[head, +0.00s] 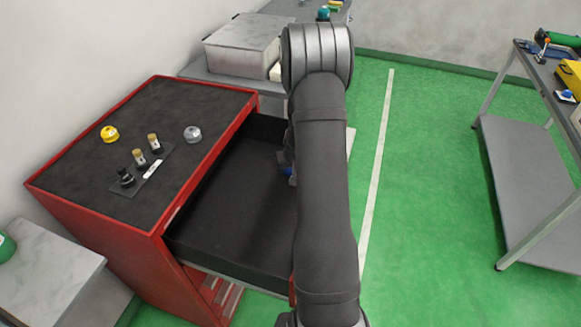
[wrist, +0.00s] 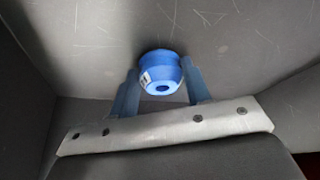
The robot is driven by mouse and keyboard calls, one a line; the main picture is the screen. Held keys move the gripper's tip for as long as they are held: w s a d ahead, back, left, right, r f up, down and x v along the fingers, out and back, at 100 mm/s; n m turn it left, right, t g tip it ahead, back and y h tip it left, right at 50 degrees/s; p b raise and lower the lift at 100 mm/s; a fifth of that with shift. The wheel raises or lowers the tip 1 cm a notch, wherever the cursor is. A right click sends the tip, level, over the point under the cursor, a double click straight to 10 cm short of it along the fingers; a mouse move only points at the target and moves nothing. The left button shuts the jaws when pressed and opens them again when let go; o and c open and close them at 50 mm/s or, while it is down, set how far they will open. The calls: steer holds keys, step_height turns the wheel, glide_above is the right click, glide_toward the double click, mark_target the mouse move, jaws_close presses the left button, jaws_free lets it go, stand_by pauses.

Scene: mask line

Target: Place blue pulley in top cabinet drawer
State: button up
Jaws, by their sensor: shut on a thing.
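The blue pulley (wrist: 160,72) is between the two fingers of my gripper (wrist: 160,85) in the wrist view. My gripper is shut on it. Grey drawer surfaces surround them in that view; I cannot tell whether the pulley touches the drawer floor. In the head view, the top drawer (head: 235,215) of the red cabinet (head: 110,235) is pulled out, with a dark inside. My arm covers the drawer's right part and most of the gripper. Only a small blue patch of the pulley (head: 287,171) shows beside the arm, over the drawer.
The cabinet top holds a yellow pulley (head: 110,133), a grey pulley (head: 192,133) and a small rack (head: 142,172) with dark and brass-topped pieces. A grey box (head: 245,45) stands on the bench behind. A workbench (head: 530,150) is at right. Green floor lies clear between.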

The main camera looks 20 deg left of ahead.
steer(key=shift+f, duration=0.15)
steer(key=o, duration=1)
steer(key=v, duration=1.2)
steer(key=shift+r, duration=0.25)
steer(key=shift+f, duration=0.1)
steer(key=x, duration=1.2)
steer(key=shift+r, duration=0.9)
